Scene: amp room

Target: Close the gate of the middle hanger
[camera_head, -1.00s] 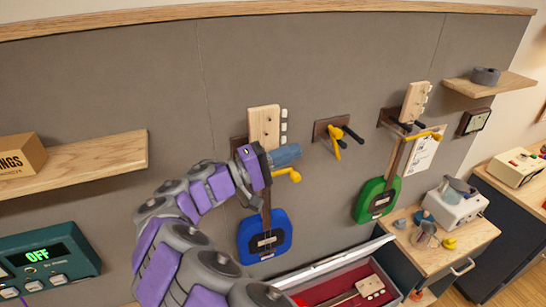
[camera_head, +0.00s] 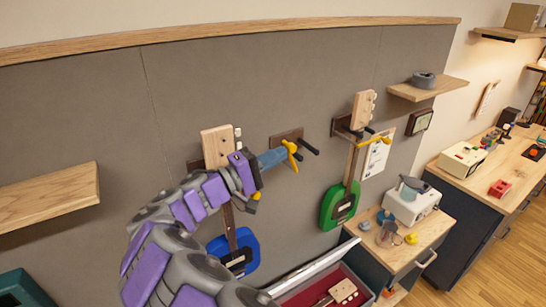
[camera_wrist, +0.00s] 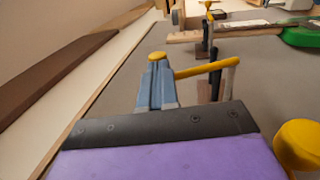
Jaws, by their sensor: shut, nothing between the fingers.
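The middle hanger (camera_head: 287,136) is a brown wall block with two dark prongs and a yellow gate (camera_head: 293,153). The gate slants downward, away from the free right prong (camera_head: 309,147). No guitar hangs there. My gripper (camera_head: 283,156) is shut and empty, its blue fingers at the gate from the left. In the wrist view, the fingers (camera_wrist: 155,86) overlap the yellow gate bar (camera_wrist: 207,68), with its round knob (camera_wrist: 157,56) just beyond their tips. I cannot tell whether they touch it.
A blue guitar (camera_head: 236,252) hangs left, partly behind my arm. A green guitar (camera_head: 339,205) hangs right, with a yellow gate across its hanger. Shelves (camera_head: 428,88) stick out of the wall. Below are an open case (camera_head: 325,280) and a cabinet (camera_head: 410,245).

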